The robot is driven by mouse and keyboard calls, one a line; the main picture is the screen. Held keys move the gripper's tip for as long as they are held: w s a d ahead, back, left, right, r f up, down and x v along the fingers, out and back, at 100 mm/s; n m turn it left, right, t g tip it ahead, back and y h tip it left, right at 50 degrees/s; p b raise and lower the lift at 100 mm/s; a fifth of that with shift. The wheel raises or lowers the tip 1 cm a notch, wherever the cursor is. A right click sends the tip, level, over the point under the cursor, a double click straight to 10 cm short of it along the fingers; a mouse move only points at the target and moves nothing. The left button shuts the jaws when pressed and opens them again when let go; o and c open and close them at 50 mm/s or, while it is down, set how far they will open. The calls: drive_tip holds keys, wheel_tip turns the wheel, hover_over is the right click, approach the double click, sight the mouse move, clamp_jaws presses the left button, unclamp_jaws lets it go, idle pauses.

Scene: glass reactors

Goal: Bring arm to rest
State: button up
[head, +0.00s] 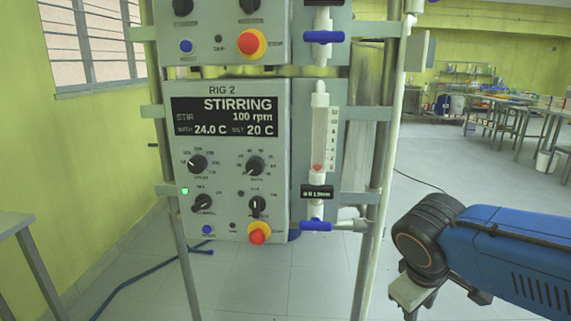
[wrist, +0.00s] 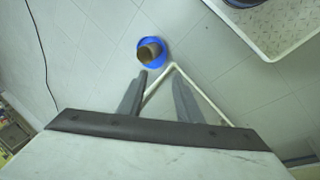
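My blue arm with its black joint reaches in from the right in the head view, in front of the rig's right post. Its lower end drops toward the bottom edge, and the fingers cannot be made out there. In the wrist view my gripper (wrist: 161,77) shows two grey fingers standing apart, with nothing held between them. They point over the grey tiled floor (wrist: 100,65). A pale bent bar shows behind and between the fingers.
The RIG 2 control box (head: 228,160), reading STIRRING 100 rpm, hangs on a metal frame left of my arm. A flow meter (head: 319,140) stands beside it. A blue round object (wrist: 151,51) and a white tray (wrist: 272,28) lie below the wrist. A bench (head: 20,222) edges the left.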

drive_tip(key=shift+s+d+f+m+t+y, duration=0.3)
drive_tip(key=shift+s+m+y, duration=0.2)
drive_tip(key=shift+s+m, duration=0.4)
drive_tip(key=shift+s+d+f+m+t+y, duration=0.15)
drive_tip(key=shift+s+d+m+t+y, duration=0.25)
drive_tip(key=shift+s+m, duration=0.5)
drive_tip(key=shift+s+d+f+m+t+y, duration=0.1)
drive_tip(key=shift+s+d+f+m+y, duration=0.15)
drive_tip(key=shift+s+m+y, duration=0.65)
drive_tip(key=shift+w+a+h, duration=0.1)
drive_tip(key=shift+w+h, duration=0.1)
drive_tip(key=shift+h, duration=0.1)
